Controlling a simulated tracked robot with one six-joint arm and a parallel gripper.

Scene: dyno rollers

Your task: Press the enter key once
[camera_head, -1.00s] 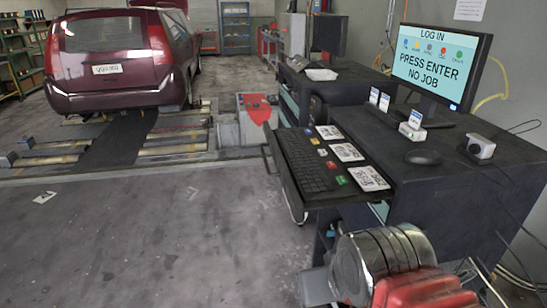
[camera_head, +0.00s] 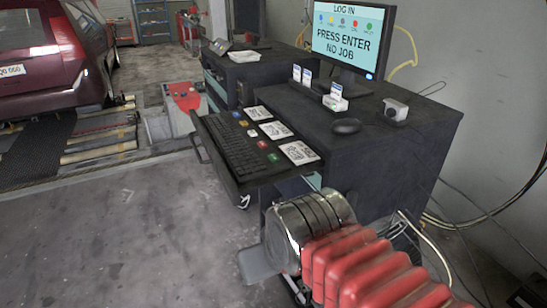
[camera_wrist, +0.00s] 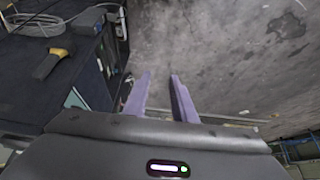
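A black keyboard (camera_head: 232,145) lies on the pulled-out shelf (camera_head: 262,178) of a dark desk in the head view. Its single keys are too small to tell apart, so I cannot pick out the enter key. A monitor (camera_head: 342,40) on the desk reads "LOG IN", "PRESS ENTER" and "NO JOB". In the wrist view my gripper (camera_wrist: 159,92) shows two purple fingers held apart with nothing between them. They are over bare floor, to the right of dark furniture.
White cards with codes and small coloured pieces lie beside the keyboard. A mouse (camera_head: 346,126), a small white box (camera_head: 396,109) and card holders stand on the desk. A dark red car (camera_head: 40,60) is at the left. Cables hang at the right. The floor (camera_head: 110,235) at lower left is clear.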

